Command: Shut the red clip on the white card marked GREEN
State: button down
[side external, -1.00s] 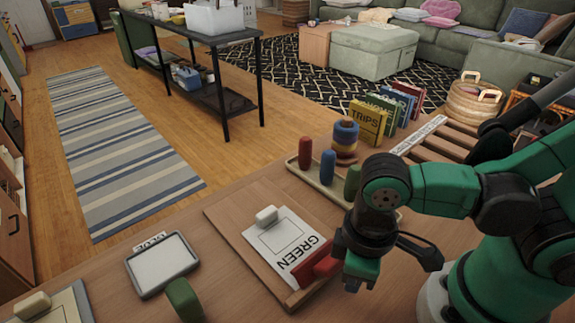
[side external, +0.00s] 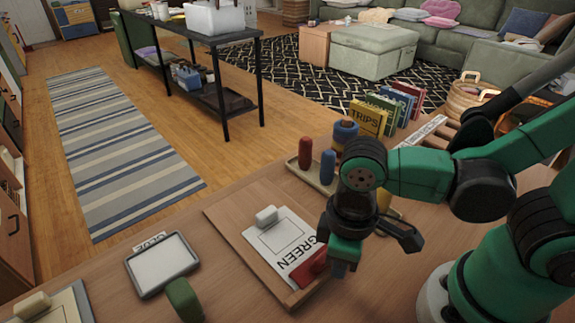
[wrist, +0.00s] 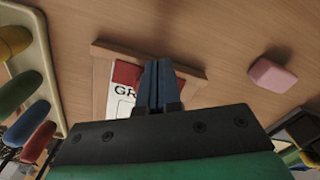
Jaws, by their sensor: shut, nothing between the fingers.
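The white card (side external: 268,243) marked GREEN lies on a wooden board (side external: 222,218) on the table; part of it shows in the wrist view (wrist: 121,106). The red clip (side external: 309,268) is at the card's near right end, partly hidden by my gripper; it also shows beside the fingers in the wrist view (wrist: 126,73). My gripper (side external: 340,269) is shut and empty, pointing down at the clip's right side. Its fingers are together in the wrist view (wrist: 157,84). Whether they touch the clip, and whether the clip is fully shut, I cannot tell.
A white clip-like piece (side external: 266,216) sits at the card's far end. A tray (side external: 320,178) with coloured pegs stands behind the board. A pink block (wrist: 271,74) shows in the wrist view.

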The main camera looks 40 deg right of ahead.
jog(key=shift+r, duration=0.1)
notch_tip(320, 180, up, 7)
dwell(0.9)
jog(key=w+d+r+m+t, duration=0.1)
jog(key=w+d+m+t, duration=0.5)
jog(key=w+d, duration=0.3)
jog(key=shift+w+d+r+t, duration=0.15)
jog(key=shift+d+r+t, duration=0.1)
jog(key=shift+d+t, duration=0.35)
